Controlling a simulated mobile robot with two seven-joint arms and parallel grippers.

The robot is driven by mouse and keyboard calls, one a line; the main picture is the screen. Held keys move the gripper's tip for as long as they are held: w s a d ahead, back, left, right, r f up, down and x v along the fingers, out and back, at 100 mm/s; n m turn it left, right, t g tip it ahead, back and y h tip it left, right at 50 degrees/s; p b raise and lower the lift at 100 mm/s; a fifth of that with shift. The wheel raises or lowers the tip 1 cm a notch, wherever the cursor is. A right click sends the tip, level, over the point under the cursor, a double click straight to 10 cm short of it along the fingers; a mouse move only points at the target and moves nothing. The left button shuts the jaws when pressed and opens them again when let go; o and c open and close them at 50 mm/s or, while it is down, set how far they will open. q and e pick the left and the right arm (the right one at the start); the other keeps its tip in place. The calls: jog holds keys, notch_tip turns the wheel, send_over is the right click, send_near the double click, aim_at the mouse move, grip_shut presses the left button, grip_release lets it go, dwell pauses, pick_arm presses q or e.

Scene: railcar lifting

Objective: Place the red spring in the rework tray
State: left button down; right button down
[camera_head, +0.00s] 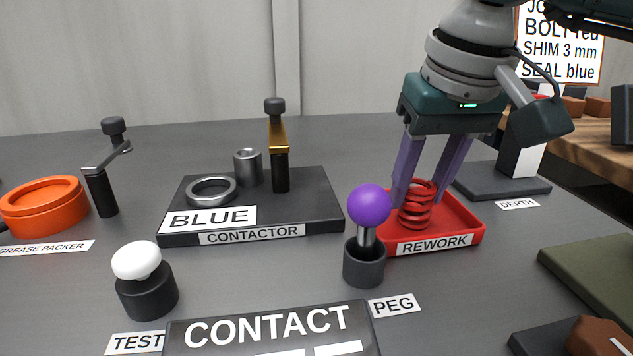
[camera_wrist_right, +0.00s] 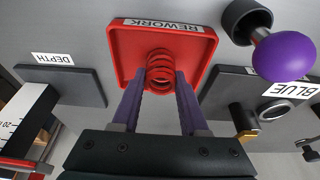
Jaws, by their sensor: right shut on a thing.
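The red spring (camera_head: 416,207) stands upright between the purple fingers of my right gripper (camera_head: 418,198), at the rework tray. The right gripper is shut on the spring. In the right wrist view the spring (camera_wrist_right: 160,72) sits between the two fingertips (camera_wrist_right: 158,84), over the tray floor. The rework tray (camera_head: 465,238) is red, shallow and labelled REWORK; it also shows in the right wrist view (camera_wrist_right: 122,40). Whether the spring's base touches the tray floor is hard to tell. My left gripper is not in view.
A peg with a purple ball (camera_head: 369,205) stands in a dark cup close to the tray's front left. The contactor block (camera_head: 322,215) lies to the left, and a depth gauge base (camera_head: 500,184) to the right.

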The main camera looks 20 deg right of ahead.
jog(key=shift+r, duration=0.1)
jog(key=shift+f, duration=0.2)
jog(key=shift+c, duration=2.2)
grip_release()
jog(key=shift+r, duration=0.1)
jog(key=shift+r, duration=0.5)
jog(key=p+v, duration=0.1)
jog(key=v, duration=1)
jog(key=shift+r, duration=0.15)
